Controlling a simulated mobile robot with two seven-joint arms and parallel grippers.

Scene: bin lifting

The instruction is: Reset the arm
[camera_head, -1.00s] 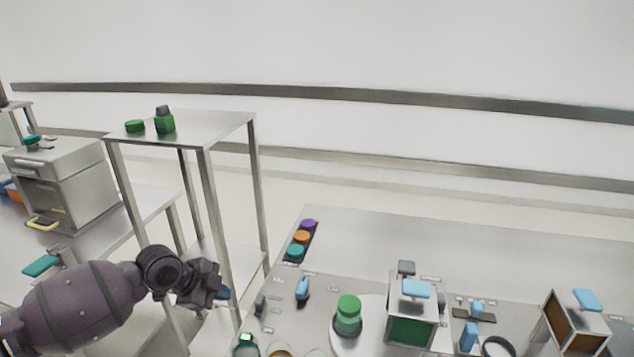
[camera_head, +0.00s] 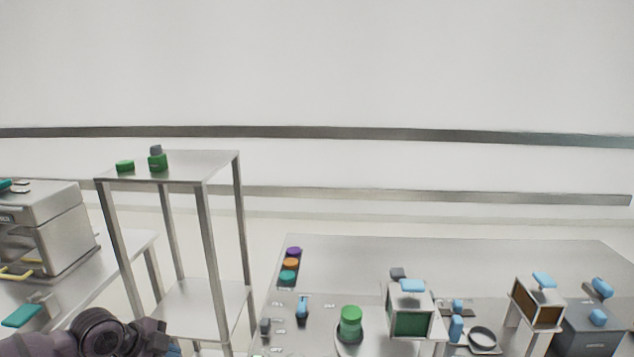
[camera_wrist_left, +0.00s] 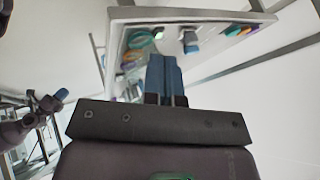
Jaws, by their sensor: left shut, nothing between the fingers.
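My left arm comes in at the bottom left of the head view, and its left gripper (camera_head: 173,350) is only partly visible at the lower edge. In the left wrist view the left gripper's blue fingers (camera_wrist_left: 164,75) are together with nothing between them. They point toward a pale worktop (camera_wrist_left: 205,15) with small items on it, apart from it as far as I can tell. Another dark arm with a blue tip, apparently my right gripper (camera_wrist_left: 58,97), shows at the left of the wrist view. Its jaws are too small to judge.
A tall metal stand (camera_head: 215,165) holds a green bottle (camera_head: 157,160) and a green lid (camera_head: 125,166). A metal oven-like box (camera_head: 45,225) is at left.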

